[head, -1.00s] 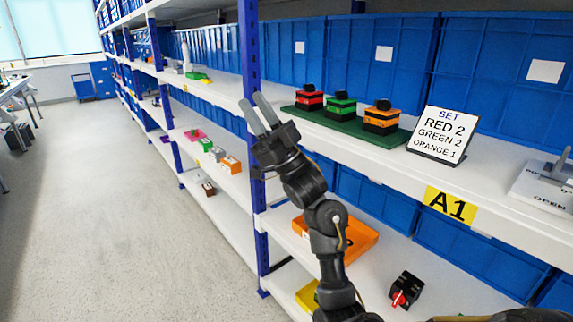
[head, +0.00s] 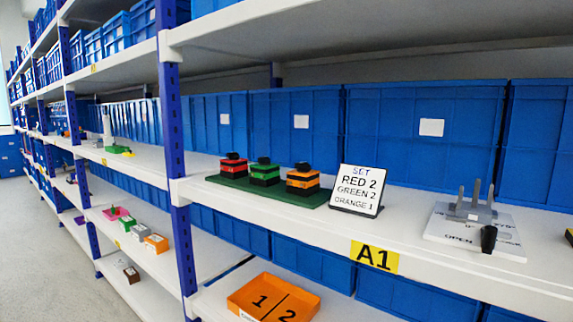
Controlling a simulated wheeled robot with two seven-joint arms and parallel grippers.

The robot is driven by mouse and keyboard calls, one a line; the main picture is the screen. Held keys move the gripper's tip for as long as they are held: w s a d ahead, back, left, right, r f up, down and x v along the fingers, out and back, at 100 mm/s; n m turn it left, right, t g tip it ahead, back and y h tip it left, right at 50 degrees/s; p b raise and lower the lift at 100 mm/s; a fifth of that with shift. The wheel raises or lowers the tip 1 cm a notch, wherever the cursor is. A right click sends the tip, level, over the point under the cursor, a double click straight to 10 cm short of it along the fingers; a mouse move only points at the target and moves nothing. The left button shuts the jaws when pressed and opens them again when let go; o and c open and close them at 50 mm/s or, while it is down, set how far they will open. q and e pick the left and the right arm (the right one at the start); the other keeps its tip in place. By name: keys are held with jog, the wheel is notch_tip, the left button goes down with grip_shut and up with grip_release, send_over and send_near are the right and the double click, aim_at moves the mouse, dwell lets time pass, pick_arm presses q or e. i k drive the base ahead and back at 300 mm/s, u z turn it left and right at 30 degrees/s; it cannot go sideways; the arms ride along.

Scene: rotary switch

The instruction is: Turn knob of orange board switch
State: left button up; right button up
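The orange switch (head: 303,182) is a small block with orange and black layers and a black knob (head: 303,166) on top. It stands at the right end of a dark green board (head: 320,198) on the white shelf. A green switch (head: 265,174) and a red switch (head: 233,168) stand to its left on the same board, each with a black knob on top. The direction the knobs point is too small to tell. Neither of my grippers shows in the head view.
A sign (head: 357,188) right of the board reads "SET RED 2, GREEN 2, ORANGE 1". A white panel (head: 447,225) with grey upright prongs and a black handle lies farther right. Blue bins (head: 420,150) line the back. A blue post (head: 173,125) stands left; an orange tray (head: 250,284) sits below.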

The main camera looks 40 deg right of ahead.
aim_at(303, 167)
jog(key=u, duration=0.25)
jog(key=i, duration=0.2)
jog(key=z, duration=2)
